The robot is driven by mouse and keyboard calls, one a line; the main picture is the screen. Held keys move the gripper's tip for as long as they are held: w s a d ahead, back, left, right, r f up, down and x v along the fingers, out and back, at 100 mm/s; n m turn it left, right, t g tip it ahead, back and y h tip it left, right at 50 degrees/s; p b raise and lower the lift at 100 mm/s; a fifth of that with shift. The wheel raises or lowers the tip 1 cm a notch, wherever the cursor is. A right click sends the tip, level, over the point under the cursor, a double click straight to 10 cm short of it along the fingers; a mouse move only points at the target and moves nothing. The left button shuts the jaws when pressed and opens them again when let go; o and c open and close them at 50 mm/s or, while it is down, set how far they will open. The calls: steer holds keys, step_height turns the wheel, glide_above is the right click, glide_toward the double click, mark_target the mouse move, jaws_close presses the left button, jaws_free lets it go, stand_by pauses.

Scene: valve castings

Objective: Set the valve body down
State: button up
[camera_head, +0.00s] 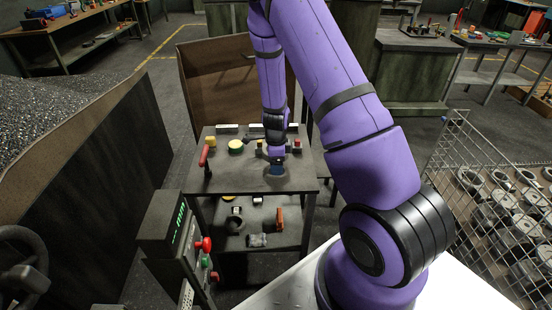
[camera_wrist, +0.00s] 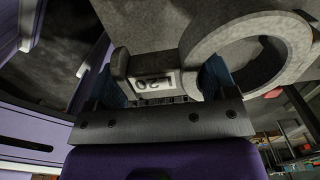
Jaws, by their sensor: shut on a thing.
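The valve body is a grey casting with a round, open flange ring (camera_wrist: 265,50) and a narrower body bearing a pale label that reads upside down (camera_wrist: 153,86). My gripper (camera_wrist: 163,85) is shut on it, with blue fingers on either side of the labelled part and the ring out to the right. In the head view my gripper (camera_head: 277,169) is low over the top of a dark work table (camera_head: 228,182), near its front right. The valve body cannot be made out there. I cannot tell whether it touches the table.
A wire-mesh crate (camera_head: 437,165) of castings stands right; a control box (camera_head: 165,218) stands front left.

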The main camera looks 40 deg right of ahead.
mark_target(276, 178)
steer(key=shift+f, duration=2.2)
steer(key=shift+f, duration=0.25)
steer(key=o, duration=1.8)
step_height(276, 178, up, 11)
steer(key=shift+f, duration=0.1)
